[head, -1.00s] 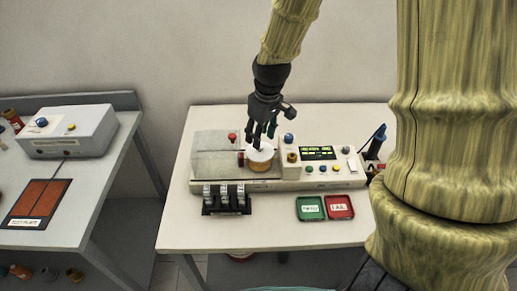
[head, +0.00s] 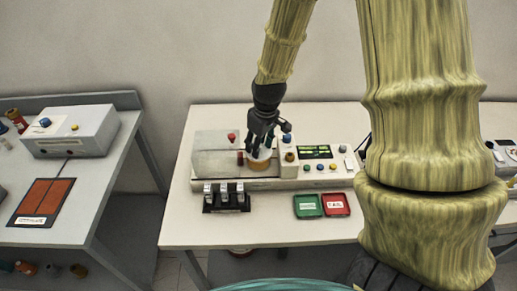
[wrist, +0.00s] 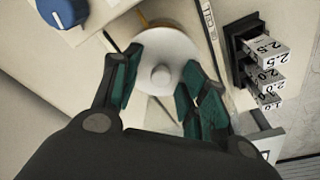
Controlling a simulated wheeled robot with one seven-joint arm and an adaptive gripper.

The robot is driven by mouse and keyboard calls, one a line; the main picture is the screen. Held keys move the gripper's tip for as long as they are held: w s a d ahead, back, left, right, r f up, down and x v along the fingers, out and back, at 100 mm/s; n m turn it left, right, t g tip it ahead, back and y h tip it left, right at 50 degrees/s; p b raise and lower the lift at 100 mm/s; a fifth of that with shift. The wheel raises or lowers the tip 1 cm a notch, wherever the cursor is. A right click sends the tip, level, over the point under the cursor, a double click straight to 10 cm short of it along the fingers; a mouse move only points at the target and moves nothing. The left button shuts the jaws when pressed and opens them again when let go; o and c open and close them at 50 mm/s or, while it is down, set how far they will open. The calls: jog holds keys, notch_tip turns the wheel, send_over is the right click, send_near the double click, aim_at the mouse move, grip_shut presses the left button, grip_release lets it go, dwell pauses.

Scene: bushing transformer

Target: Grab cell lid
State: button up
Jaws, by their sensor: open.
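The cell lid (wrist: 168,62) is a white disc with a small round knob (wrist: 161,76) at its centre. In the head view the lid (head: 258,155) sits on top of the amber test cell (head: 258,165) on the tester. My gripper (wrist: 158,97) is open, with its green-padded fingers on either side of the knob in the wrist view. In the head view my gripper (head: 258,152) is right over the lid and hides part of it. I cannot tell whether the fingers touch the lid.
A blue knob (head: 289,139) is on the tester panel to the right of the cell. A black rack (head: 226,208) with several numbered gauge blocks stands in front. A green tray (head: 307,206) and a red tray (head: 335,204) lie on the table. A grey box (head: 72,131) stands on the left table.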

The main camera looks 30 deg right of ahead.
jog(key=shift+s, duration=0.1)
jog(key=c, duration=0.9)
grip_shut()
jog(key=shift+r, duration=0.15)
